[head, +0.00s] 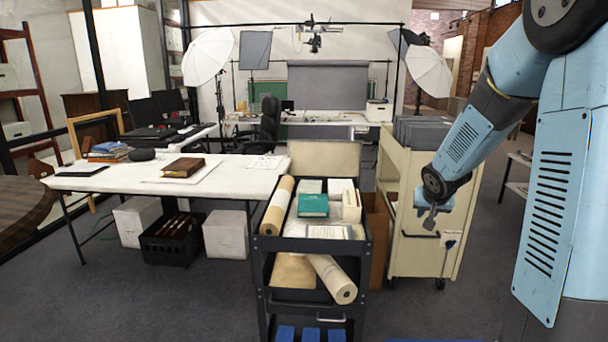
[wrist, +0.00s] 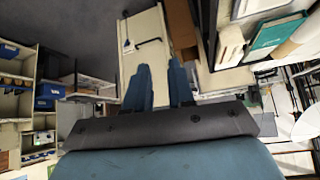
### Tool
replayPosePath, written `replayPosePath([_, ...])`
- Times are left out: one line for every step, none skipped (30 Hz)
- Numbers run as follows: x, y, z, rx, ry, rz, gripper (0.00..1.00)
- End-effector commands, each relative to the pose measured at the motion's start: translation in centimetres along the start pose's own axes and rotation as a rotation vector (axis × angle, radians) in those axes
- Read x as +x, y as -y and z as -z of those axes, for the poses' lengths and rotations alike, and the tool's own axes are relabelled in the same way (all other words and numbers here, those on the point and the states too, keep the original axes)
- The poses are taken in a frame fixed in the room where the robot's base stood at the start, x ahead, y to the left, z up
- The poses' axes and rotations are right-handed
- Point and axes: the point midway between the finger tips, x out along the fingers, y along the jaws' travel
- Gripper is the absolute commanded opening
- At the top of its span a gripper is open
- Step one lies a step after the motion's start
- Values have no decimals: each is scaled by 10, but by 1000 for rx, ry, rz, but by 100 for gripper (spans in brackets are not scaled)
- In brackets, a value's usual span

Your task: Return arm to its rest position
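My arm (head: 555,190) is blue with dark joints and comes in from the upper right of the head view. It bends down to the left. My gripper (head: 432,222) hangs in front of the cream cart (head: 420,262). In the wrist view my gripper (wrist: 160,68) shows two blue fingers standing apart with nothing between them. The cream cart lies beyond the fingertips there. I cannot tell how far the fingers are from the cart.
A dark cart (head: 310,250) with a teal box (head: 313,205) and paper rolls stands at the centre. A white table (head: 120,180) with books is at left. Grey boxes (head: 420,132) sit on the cream cart. Grey floor (head: 170,305) is clear at front left.

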Motion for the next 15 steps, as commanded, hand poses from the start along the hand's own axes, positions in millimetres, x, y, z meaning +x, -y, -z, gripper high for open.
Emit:
replayPosePath([-19, 1, 1, -10, -6, -11, 23])
replayPosePath([-29, 1, 0, -15, -5, -19, 23])
replayPosePath([-41, 1, -2, -20, -2, -29, 23])
replayPosePath([-50, 1, -3, -27, 0, -34, 23])
replayPosePath([-60, 1, -5, -31, 2, -40, 23])
replayPosePath([-72, 1, -7, -37, 5, -47, 23])
replayPosePath([-82, 1, -10, -43, 8, -51, 23])
replayPosePath([-90, 1, -12, -46, 12, -55, 23])
replayPosePath([-102, 1, -16, -53, 17, -59, 23])
replayPosePath([-112, 1, -19, -57, 20, -61, 23])
replayPosePath([-120, 1, -22, -61, 24, -63, 23])
replayPosePath([-132, 2, -27, -67, 30, -64, 23])
replayPosePath([-141, 2, -31, -73, 35, -65, 23])
replayPosePath([-149, 2, -35, -76, 40, -64, 23])
replayPosePath([-161, 3, -40, -83, 46, -63, 23])
